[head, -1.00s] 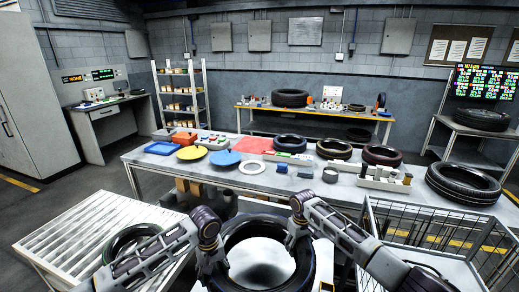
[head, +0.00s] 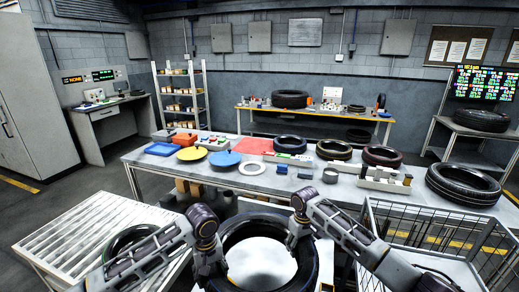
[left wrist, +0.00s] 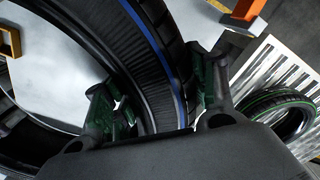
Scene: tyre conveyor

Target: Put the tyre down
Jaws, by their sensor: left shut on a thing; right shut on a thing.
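The held tyre (head: 262,221) is a large black ring at the bottom centre of the head view. My left gripper (head: 208,262) grips its left side and my right gripper (head: 295,238) its upper right side. In the left wrist view the fingers of my left gripper (left wrist: 155,95) sit on both sides of the tyre wall (left wrist: 142,72), which has a blue line. A white surface (head: 260,263) shows through the ring. I cannot tell whether the tyre touches it.
A slatted white table (head: 75,235) with another tyre (head: 130,238) stands at left. A wire cage (head: 430,235) stands at right. Behind is a long table (head: 300,185) with several tyres, discs and small parts. An orange part (left wrist: 243,10) shows in the left wrist view.

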